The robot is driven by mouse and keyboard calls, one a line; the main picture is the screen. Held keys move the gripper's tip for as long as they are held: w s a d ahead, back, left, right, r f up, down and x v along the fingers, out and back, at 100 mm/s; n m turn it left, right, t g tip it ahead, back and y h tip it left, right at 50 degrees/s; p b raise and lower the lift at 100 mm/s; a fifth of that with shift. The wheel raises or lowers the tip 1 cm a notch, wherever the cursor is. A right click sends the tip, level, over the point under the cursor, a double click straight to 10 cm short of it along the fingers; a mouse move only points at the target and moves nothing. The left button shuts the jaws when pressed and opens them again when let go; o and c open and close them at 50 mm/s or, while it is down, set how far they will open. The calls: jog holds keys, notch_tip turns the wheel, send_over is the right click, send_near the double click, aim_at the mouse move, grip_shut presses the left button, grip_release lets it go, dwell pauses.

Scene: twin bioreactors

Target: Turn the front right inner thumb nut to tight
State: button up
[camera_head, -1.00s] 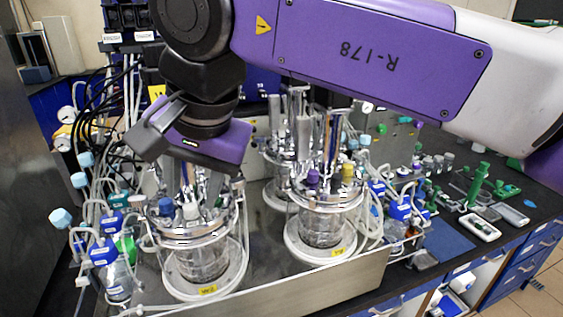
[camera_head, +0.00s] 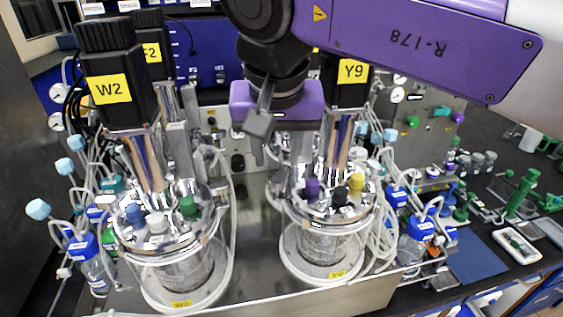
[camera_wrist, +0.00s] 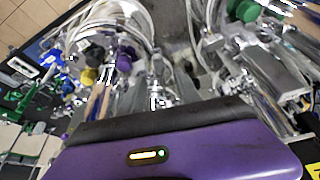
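The front right vessel (camera_head: 328,245) has a shiny metal head plate with a purple cap (camera_head: 312,188), a black cap (camera_head: 339,198) and a yellow cap (camera_head: 356,182). Its thumb nuts are too small to tell apart, and I cannot see how tight the inner one is. My gripper (camera_head: 275,150) hangs over the inner, left side of this vessel; its purple body shows clearly, but its fingertips blend into the metal parts behind. Nothing held is visible.
The front left vessel (camera_head: 180,270) has blue, white and green caps. Tall motors labelled W2 (camera_head: 108,88) and Y9 (camera_head: 350,85) rise over the vessels. Tubing and blue-capped bottles (camera_head: 417,230) crowd both sides. A steel gap (camera_head: 252,215) lies between the vessels.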

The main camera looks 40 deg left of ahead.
aim_at(277, 175)
jog(key=shift+p+x, duration=0.65)
jog(key=shift+x, duration=2.05)
grip_shut()
